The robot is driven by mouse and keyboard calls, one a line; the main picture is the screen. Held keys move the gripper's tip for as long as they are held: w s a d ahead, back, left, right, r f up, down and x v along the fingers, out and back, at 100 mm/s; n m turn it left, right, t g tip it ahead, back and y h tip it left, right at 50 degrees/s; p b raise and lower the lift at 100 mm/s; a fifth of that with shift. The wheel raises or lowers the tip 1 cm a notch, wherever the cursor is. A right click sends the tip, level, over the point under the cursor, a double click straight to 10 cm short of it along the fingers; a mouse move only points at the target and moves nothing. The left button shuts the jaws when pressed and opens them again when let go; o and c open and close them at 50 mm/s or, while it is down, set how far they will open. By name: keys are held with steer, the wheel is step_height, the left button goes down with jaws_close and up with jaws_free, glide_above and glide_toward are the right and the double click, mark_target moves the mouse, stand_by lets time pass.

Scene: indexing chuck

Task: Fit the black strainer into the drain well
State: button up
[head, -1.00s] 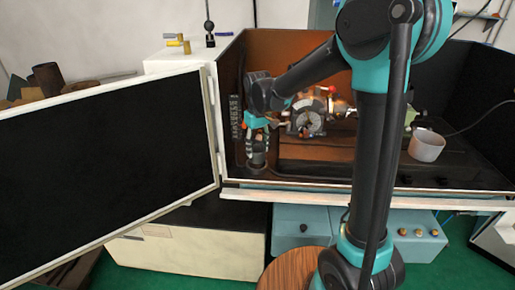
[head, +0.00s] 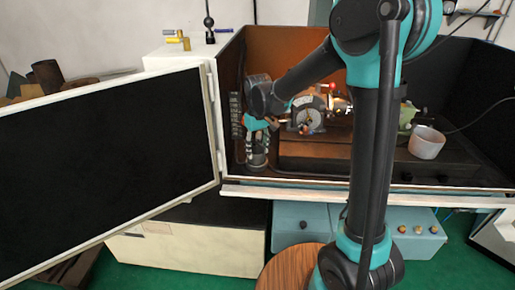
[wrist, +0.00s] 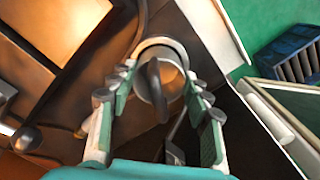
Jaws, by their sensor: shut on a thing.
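My gripper (head: 257,149) points down in the front left corner of the machine's enclosure. In the wrist view, its two fingers (wrist: 158,101) stand on either side of a dark, rounded part, which I take to be the black strainer (wrist: 155,82). The gripper is shut on it. Right at the strainer is a round grey metal rim (wrist: 163,48), apparently the drain well. The strainer overlaps this opening in the picture; I cannot tell how deep it sits. In the head view the fingers hide most of the strainer and well.
A chuck (head: 308,116) stands on the machine bed, right of my gripper. A white cup (head: 426,143) is farther right. The open door (head: 105,170) extends left, and the enclosure's front ledge (head: 300,191) lies just in front of the gripper.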

steer(key=shift+f, duration=1.05)
steer(key=o, duration=1.3)
steer(key=shift+c, duration=0.2)
step_height(320, 180, up, 12)
steer(key=shift+r, duration=0.1)
steer(key=s+d+f+m+t, duration=0.2)
steer(key=s+d+f+m, duration=0.1)
steer(key=s+d+f, duration=0.4)
steer(key=s+d+f+m+t, duration=0.2)
steer(key=s+d+f+m, duration=0.2)
steer(key=s+d+f, duration=0.4)
steer(key=s+d, duration=0.4)
steer(key=d, duration=0.4)
steer(key=shift+d+f, duration=0.2)
steer(key=shift+f, duration=0.05)
